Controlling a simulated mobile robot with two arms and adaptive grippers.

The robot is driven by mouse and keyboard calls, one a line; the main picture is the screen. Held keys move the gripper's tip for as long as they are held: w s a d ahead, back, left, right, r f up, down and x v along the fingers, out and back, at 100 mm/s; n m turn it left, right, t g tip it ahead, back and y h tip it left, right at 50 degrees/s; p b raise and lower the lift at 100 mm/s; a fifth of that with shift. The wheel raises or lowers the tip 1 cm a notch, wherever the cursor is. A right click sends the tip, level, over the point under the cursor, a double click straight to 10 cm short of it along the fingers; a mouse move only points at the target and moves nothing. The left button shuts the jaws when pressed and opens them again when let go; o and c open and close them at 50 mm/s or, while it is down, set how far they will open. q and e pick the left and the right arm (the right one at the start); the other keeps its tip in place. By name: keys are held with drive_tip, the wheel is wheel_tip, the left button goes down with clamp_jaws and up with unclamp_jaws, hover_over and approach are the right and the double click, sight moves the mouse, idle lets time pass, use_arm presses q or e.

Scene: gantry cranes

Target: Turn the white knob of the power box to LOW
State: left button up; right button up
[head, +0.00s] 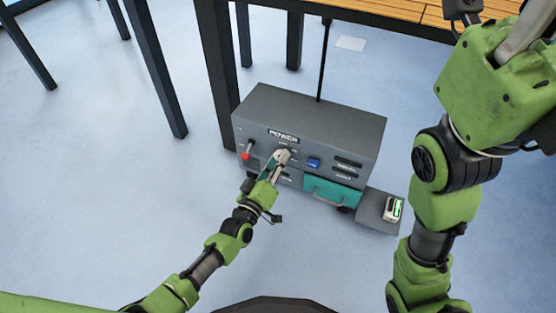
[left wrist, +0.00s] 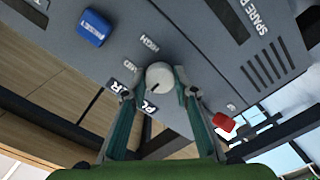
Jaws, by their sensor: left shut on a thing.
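The grey power box (head: 330,118) stands on the floor with its front panel facing me. A short dark mark shows on the knob's face.
A blue RESET button (head: 313,163) and a red switch (head: 245,156) flank the knob. Below is a teal drawer (head: 331,191) with a handle. Dark table legs stand behind; the front floor is clear.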

use_arm(q)
drive_tip(key=o, duration=1.1)
wheel_tip(320, 180, up, 10)
